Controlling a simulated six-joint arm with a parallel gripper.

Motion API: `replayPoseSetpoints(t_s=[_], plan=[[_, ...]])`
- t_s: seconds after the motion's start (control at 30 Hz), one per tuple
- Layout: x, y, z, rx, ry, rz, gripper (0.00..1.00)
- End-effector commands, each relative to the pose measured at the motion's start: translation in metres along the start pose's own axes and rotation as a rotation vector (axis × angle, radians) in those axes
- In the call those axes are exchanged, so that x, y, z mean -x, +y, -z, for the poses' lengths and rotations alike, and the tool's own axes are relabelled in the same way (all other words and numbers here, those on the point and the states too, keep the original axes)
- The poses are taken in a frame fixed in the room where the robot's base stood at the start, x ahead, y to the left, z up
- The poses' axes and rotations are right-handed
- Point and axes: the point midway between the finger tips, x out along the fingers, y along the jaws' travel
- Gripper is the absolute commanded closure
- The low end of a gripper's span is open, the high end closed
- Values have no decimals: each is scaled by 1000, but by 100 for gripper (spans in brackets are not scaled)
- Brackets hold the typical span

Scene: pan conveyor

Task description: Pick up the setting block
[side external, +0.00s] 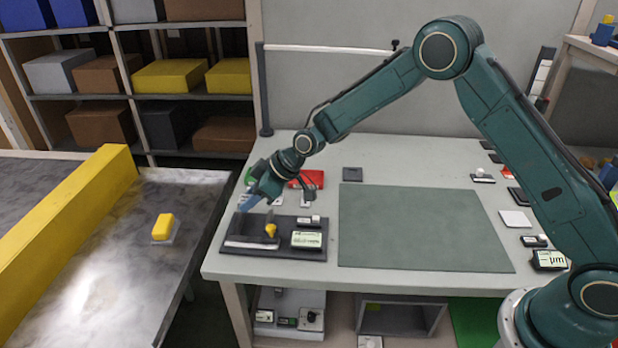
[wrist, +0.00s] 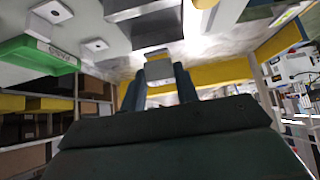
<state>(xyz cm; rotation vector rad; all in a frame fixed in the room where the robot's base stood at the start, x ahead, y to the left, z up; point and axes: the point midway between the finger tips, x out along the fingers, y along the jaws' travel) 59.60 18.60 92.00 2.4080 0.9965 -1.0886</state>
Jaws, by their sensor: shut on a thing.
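My gripper (side external: 258,203) is at the left end of the bench, above the back left part of a dark tray (side external: 315,254). In the wrist view, its two dark fingers (wrist: 158,76) are shut on a small grey block, the setting block (wrist: 158,69), which sits between the fingertips. In the side view the block is too small and too hidden by the fingers to make out clearly.
The tray holds a yellow-knobbed part (side external: 271,230) and a display unit (side external: 306,239). A red case (side external: 308,179) lies behind. A green mat (side external: 420,228) covers the middle bench. A conveyor (side external: 120,265) with a yellow block (side external: 163,226) stands left, across a gap.

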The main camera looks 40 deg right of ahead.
Motion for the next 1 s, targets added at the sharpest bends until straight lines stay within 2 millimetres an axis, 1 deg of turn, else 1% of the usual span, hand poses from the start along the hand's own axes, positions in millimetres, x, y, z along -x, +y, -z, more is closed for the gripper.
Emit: replayPoseSetpoints(t_s=[0.03, 0.3, 0.53, 0.73, 1.0], plan=[[9, 1, 9, 3, 6, -3, 100], [54, 1, 49, 2, 6, -3, 100], [86, 1, 76, 2, 5, -1, 100], [101, 1, 90, 1, 2, 0, 100], [107, 0, 94, 0, 1, 0, 100]])
